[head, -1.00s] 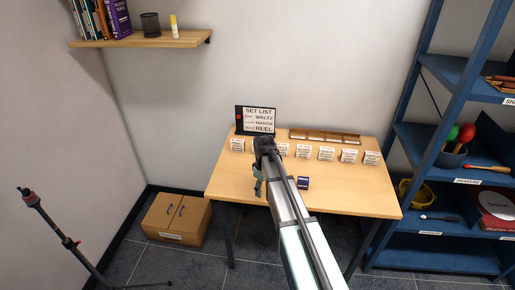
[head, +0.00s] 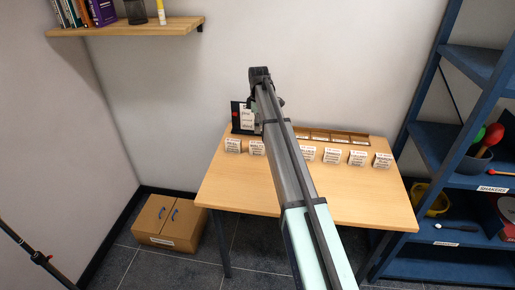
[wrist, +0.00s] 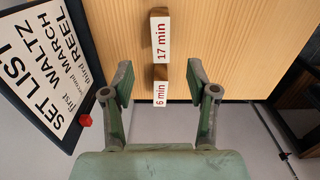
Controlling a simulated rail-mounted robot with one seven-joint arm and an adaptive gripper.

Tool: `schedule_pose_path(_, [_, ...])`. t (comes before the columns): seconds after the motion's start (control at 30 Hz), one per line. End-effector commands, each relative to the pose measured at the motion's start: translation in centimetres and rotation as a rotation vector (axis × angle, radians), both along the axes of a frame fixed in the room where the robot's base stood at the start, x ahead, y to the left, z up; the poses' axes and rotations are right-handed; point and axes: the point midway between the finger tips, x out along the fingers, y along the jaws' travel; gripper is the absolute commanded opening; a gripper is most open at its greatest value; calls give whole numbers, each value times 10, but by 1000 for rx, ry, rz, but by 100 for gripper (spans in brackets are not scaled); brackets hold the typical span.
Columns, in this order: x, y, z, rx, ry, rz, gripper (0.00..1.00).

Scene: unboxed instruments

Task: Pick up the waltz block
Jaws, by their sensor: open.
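Small wooden blocks with white labels stand in a row on the table. In the head view the second from the left (head: 256,148) appears to read "WALTZ", but the print is too small to be sure. My gripper (wrist: 159,74) is open and empty in the wrist view. Its fingers lie on either side of a block labelled "6 min" (wrist: 160,92) in the picture, apparently above it. A block labelled "17 min" (wrist: 160,42) lies beyond. No tune name shows on these two in the wrist view. My arm hides part of the row in the head view.
The set list board (wrist: 42,62) is close to my gripper's left and lists waltz, march and reel. A shallow wooden tray (head: 330,136) lies along the table's back edge. The table (head: 235,185) is bare at front left. Blue shelving (head: 430,110) stands at right.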

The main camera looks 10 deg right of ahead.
Motion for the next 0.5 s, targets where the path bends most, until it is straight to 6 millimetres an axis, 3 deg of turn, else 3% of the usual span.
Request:
schedule_pose_path(0.3, [-1, 0, -59, 0, 2, -1, 58])
schedule_pose_path(0.5, [0, 0, -78, 0, 1, -2, 58])
